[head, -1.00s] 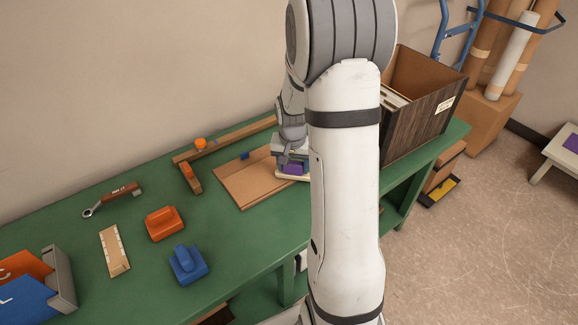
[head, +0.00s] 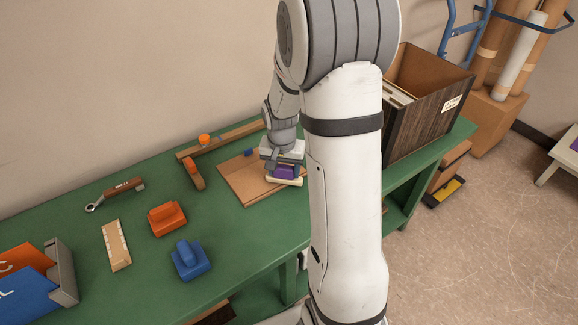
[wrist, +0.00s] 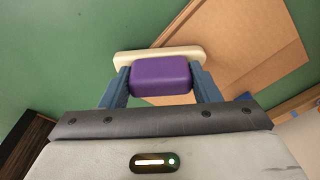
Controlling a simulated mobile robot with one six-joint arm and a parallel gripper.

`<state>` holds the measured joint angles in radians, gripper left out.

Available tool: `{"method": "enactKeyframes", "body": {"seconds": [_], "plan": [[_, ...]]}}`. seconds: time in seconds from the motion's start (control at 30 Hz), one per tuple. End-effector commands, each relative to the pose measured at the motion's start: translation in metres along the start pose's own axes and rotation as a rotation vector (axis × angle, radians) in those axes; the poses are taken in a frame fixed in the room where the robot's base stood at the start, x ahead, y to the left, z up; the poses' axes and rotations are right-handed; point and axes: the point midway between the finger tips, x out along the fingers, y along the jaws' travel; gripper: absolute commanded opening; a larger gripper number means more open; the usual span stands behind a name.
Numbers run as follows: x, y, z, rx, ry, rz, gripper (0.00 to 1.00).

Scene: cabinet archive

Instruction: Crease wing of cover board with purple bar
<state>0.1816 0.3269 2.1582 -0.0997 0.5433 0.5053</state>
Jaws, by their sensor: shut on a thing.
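My gripper (head: 284,164) is shut on the purple bar (head: 284,173), a purple grip block on a long cream base. In the wrist view the purple bar (wrist: 161,76) sits between the two blue-grey fingers, with its cream base (wrist: 125,56) beyond. The tan cover board (head: 236,180) lies flat on the green bench, with a fold line across it. The bar is at the board's right end in the head view. In the wrist view its base overlaps the near part of the cover board (wrist: 262,35). I cannot tell whether it touches.
A wooden corner stop (head: 228,137) with orange knobs lies behind the board. An orange block (head: 167,218), a blue block (head: 189,260), a pale strip (head: 116,245) and a wrench-like tool (head: 114,195) are at left. A dark crate (head: 425,115) stands right.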

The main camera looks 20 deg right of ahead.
Motion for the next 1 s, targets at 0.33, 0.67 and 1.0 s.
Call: {"method": "enactKeyframes", "body": {"seconds": [0.33,0.67,1.0], "plan": [[0.001,-0.011,0.013,-0.002,-0.008,0.002,0.38],[-0.002,-0.021,0.023,-0.001,-0.006,0.002,0.38],[-0.006,-0.036,0.037,-0.002,-0.003,0.001,0.38]]}}
